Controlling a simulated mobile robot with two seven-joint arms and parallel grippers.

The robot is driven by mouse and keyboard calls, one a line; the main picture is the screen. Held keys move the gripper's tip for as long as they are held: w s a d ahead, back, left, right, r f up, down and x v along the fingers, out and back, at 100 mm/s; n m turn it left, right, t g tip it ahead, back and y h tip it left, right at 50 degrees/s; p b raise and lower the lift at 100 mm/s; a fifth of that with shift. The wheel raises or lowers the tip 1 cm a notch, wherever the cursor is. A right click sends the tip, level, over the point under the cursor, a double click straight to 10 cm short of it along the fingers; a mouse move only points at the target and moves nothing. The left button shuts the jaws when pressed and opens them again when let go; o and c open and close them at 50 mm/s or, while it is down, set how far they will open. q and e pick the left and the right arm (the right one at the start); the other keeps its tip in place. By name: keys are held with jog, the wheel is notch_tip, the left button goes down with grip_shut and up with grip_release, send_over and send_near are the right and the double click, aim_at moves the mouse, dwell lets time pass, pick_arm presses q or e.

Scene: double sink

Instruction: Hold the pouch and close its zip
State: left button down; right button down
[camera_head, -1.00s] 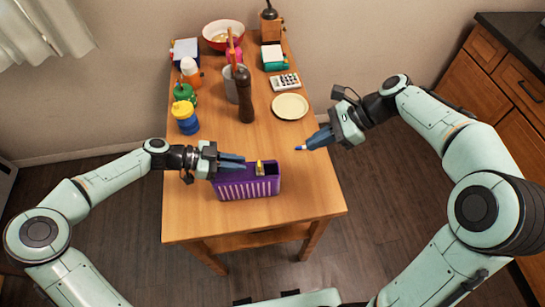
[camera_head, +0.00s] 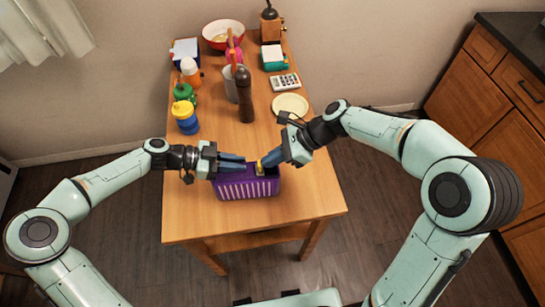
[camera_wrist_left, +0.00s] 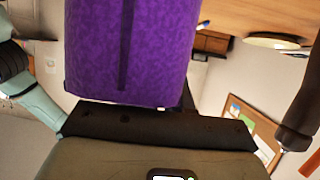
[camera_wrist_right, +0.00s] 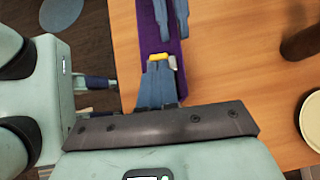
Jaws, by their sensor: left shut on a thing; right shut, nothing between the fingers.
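The purple pouch (camera_head: 246,184) with pale vertical stripes stands on the front part of the wooden table. My left gripper (camera_head: 243,160) is shut on the pouch's left top part. The purple pouch (camera_wrist_left: 130,50) fills the upper middle of the left wrist view. A yellow zip pull (camera_head: 259,166) sits at the top of the pouch, right of my left fingertips. My right gripper (camera_head: 264,162) is shut with its fingertips at the yellow pull. In the right wrist view the yellow pull (camera_wrist_right: 159,57) shows right at the tips of my right fingers (camera_wrist_right: 160,66); whether they touch is unclear.
A dark pepper mill (camera_head: 244,97), a grey cup (camera_head: 230,84) and a cream plate (camera_head: 290,106) stand behind the pouch. A yellow-and-blue jar (camera_head: 186,117) is at the left edge. The table right of the pouch is clear.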

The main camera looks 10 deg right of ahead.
aim_at(257, 169)
jog(key=a, duration=0.4)
jog(key=shift+w, duration=0.1)
pick_arm(q)
jog(key=shift+s+d, duration=0.2)
jog(key=shift+d, duration=0.05)
pick_arm(e)
jog(key=shift+a, duration=0.25)
pick_arm(q)
jog(key=shift+w, duration=0.1)
jog(key=shift+w+a, duration=0.1)
jog(key=shift+a, duration=0.15)
pick_arm(e)
jog(key=d+r, duration=0.6)
jog(key=d, duration=0.6)
jog(key=shift+s+d+r, duration=0.25)
jog(key=shift+d+r, duration=0.05)
jog(key=shift+r, duration=0.1)
